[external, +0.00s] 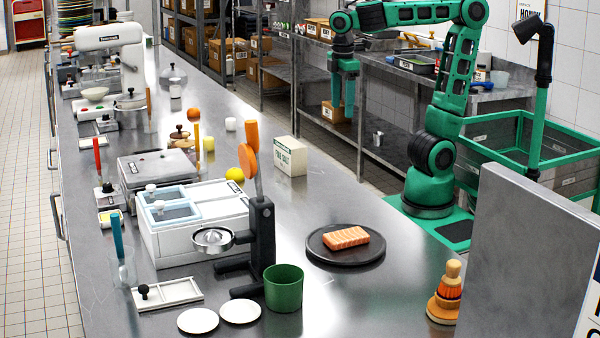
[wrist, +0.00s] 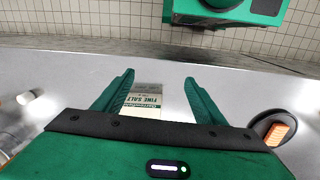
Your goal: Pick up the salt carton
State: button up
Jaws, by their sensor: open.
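The salt carton (external: 289,156) is a small cream box with dark print. It stands on the steel counter behind the salmon plate in the external view. In the wrist view the carton (wrist: 143,100) shows between my two fingers, its lettering upside down and its lower part hidden by my gripper body. My gripper (external: 343,101) hangs pointing down above and to the right of the carton in the external view. In the wrist view my gripper (wrist: 158,84) is open and empty, its fingers apart on either side of the carton's image; I see no contact.
A dark plate (external: 318,246) with a salmon piece (external: 346,237) lies nearby on the counter. The counter (external: 330,190) around the carton's right is clear.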

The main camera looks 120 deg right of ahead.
jog(key=w+d+f+n+h, duration=0.1)
jog(key=w+f+n+h, duration=0.1)
jog(key=w+f+n, duration=0.3)
notch_tip(320, 180, up, 2)
jog(key=n+h, duration=0.6)
jog(key=n, duration=0.2)
send_over(298, 157)
jog(key=s, duration=0.3)
jog(key=shift+w+d+r, duration=0.15)
jog(key=shift+d+r, duration=0.05)
jog(key=shift+d, duration=0.2)
jog(key=shift+w+a+r+n+t+h, duration=0.6)
jog(key=shift+w+a+r+n+h, duration=0.7)
jog(key=shift+a+r+n+h, duration=1.6)
jog(key=shift+y, duration=0.5)
jog(key=f, duration=1.1)
jog(key=d+f, duration=0.1)
jog(key=f, duration=0.4)
jog(key=shift+f, duration=0.4)
jog(key=x, duration=0.5)
jog(key=shift+s+d, duration=0.1)
jog(key=shift+n, duration=0.3)
jog(key=shift+x, duration=2.8)
jog(key=shift+s+r, duration=0.1)
jog(key=shift+s, duration=0.05)
